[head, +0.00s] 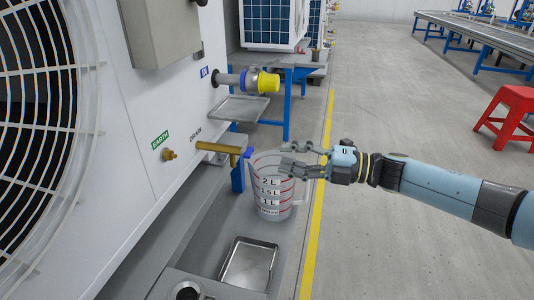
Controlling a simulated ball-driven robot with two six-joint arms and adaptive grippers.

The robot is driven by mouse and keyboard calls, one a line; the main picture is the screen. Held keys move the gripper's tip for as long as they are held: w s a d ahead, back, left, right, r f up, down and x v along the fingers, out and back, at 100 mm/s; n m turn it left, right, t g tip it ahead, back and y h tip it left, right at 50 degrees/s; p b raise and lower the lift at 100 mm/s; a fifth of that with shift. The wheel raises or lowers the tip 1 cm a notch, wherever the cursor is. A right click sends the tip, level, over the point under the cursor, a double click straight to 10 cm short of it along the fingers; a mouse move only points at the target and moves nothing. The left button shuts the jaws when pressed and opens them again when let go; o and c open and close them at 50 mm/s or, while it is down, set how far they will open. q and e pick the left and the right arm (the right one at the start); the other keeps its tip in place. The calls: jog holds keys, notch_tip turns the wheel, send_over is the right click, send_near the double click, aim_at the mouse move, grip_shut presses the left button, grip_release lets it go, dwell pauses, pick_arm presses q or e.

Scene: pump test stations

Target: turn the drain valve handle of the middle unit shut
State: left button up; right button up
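The brass drain valve (220,148) sticks out to the right from the white unit (150,115), next to the DRAIN label. A small blue piece (248,153) shows at its outer end and looks like the handle; how far it is turned I cannot tell. A clear measuring jug (272,190) with red marks stands upright just right of the valve end. My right gripper (284,156) comes in from the right with its fingers apart, overlapping the jug's upper part in the picture. It is to the right of the valve, apart from the blue piece. My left gripper is not in view.
A yellow-capped pipe (262,82) and a small tray (240,107) stick out beyond the valve. A metal tray (248,264) lies nearer. A fan grille (38,110) fills the left. Open floor (400,110) lies right, with a red stool (510,115).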

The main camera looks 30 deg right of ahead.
jog(key=v, duration=0.3)
jog(key=shift+s+d, duration=0.25)
jog(key=shift+s, duration=0.05)
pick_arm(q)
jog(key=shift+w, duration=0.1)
